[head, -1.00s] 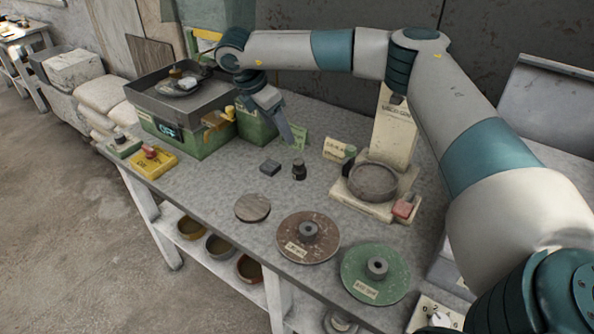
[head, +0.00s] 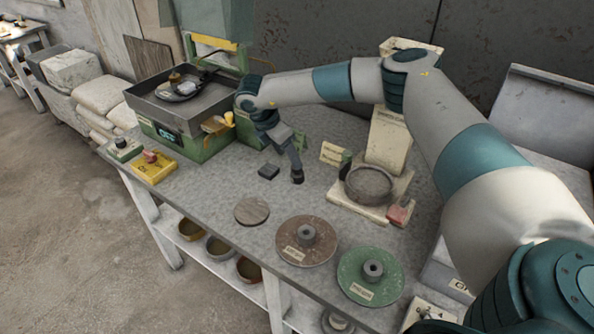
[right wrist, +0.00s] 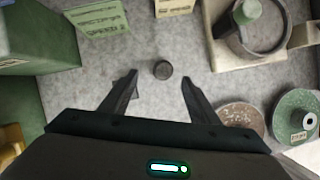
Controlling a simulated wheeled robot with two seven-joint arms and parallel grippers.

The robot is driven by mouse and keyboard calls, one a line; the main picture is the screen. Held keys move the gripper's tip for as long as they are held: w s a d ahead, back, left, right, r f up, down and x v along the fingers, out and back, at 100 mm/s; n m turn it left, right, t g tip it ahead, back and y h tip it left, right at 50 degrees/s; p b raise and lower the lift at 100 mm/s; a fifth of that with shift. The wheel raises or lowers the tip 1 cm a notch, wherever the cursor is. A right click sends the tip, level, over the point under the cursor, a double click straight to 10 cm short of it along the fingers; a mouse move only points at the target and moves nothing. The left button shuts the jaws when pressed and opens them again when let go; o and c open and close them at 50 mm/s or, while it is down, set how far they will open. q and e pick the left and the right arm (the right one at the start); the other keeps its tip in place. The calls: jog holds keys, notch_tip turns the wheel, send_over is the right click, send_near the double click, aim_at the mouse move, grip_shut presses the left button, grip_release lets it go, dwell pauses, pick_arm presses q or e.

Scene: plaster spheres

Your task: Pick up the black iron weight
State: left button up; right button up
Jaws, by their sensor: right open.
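The black iron weight (head: 297,177) is a small dark cylinder with a narrower top, standing upright on the grey bench. In the right wrist view the weight (right wrist: 163,70) shows as a dark round top, just beyond the line between the fingertips. My right gripper (head: 295,161) points down close above it, and its fingers overlap the weight's upper part in the head view. In the right wrist view the gripper (right wrist: 160,80) is open, one finger to each side of the weight, with gaps on both sides. My left gripper is not in view.
A dark block (head: 269,172) lies left of the weight. A wooden disc (head: 252,211), a brown wheel (head: 318,251) and a green wheel (head: 385,284) lie in front. A stand with a round dish (head: 369,184) is right. A green scale (head: 190,146) stands left.

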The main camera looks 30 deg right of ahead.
aim_at(292, 167)
jog(key=shift+p+x, duration=0.3)
jog(key=shift+x, duration=1.25)
jog(key=shift+s+d+f+p, duration=0.2)
jog(key=shift+f+p, duration=0.2)
jog(key=shift+p, duration=0.2)
jog(key=p+x, duration=0.1)
jog(key=x, duration=0.2)
jog(key=shift+s+p, duration=0.15)
jog(key=shift+p, duration=0.15)
jog(key=shift+d+f, duration=0.2)
jog(key=shift+f, duration=0.45)
grip_shut()
jog(key=shift+r, duration=0.1)
